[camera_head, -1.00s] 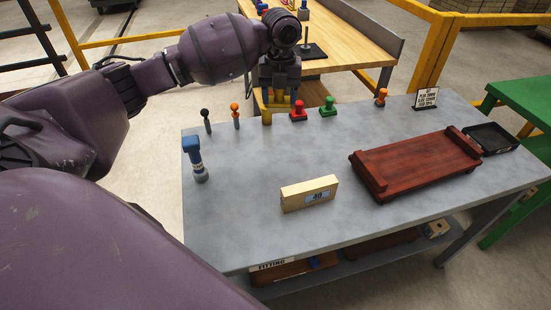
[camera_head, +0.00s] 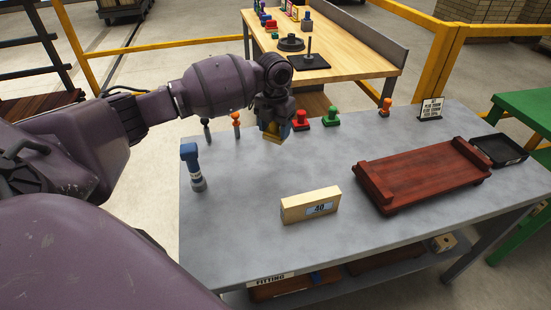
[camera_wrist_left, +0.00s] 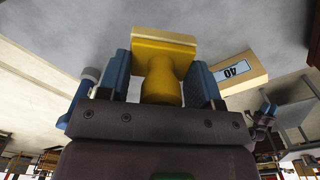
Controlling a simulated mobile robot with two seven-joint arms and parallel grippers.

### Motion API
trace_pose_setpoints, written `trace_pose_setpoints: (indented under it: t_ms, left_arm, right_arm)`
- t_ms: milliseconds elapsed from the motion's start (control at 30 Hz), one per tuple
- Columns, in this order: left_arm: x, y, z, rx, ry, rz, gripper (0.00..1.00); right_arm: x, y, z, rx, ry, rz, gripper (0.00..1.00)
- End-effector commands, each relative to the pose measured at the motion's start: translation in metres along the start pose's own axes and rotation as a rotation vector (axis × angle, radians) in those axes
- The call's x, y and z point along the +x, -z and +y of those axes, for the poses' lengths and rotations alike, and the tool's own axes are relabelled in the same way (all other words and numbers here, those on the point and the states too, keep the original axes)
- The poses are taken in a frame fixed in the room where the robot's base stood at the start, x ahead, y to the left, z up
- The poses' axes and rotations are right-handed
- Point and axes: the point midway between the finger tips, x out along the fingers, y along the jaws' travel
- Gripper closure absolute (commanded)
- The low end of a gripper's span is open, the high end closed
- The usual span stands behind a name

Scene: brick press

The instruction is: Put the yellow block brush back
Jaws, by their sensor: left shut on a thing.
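My left gripper (camera_head: 274,127) is shut on the yellow block brush (camera_wrist_left: 161,62), above the back part of the grey table (camera_head: 250,215). In the left wrist view the brush's handle sits between the two blue fingers and its wide block points away from the gripper. In the head view the gripper mostly hides the brush; a bit of its yellow block (camera_head: 272,137) shows at the fingertips. My right gripper is not in view.
Red (camera_head: 301,120) and green (camera_head: 331,116) stamp-like tools stand right of the gripper, orange (camera_head: 236,125) and black-topped ones left. A blue-topped tool (camera_head: 192,167), a block marked 40 (camera_head: 311,205), a red-brown wooden tray (camera_head: 420,172) and a black tray (camera_head: 499,150) share the table.

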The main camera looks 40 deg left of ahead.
Motion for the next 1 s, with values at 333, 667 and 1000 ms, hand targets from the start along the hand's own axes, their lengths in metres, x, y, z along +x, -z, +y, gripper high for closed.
trace_pose_setpoints:
  t_ms: [333, 667, 1000]
  left_arm:
    - [0.052, 0.0, 0.0, 0.0, 0.001, 0.0, 0.6]
    - [0.084, 0.001, -0.001, 0.0, 0.001, 0.004, 0.6]
    - [0.111, 0.0, 0.0, 0.0, 0.0, 0.0, 0.6]
  right_arm:
    - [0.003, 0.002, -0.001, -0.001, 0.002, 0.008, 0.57]
    - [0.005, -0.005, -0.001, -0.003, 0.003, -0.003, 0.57]
    - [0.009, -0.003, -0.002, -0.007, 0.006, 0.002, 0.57]
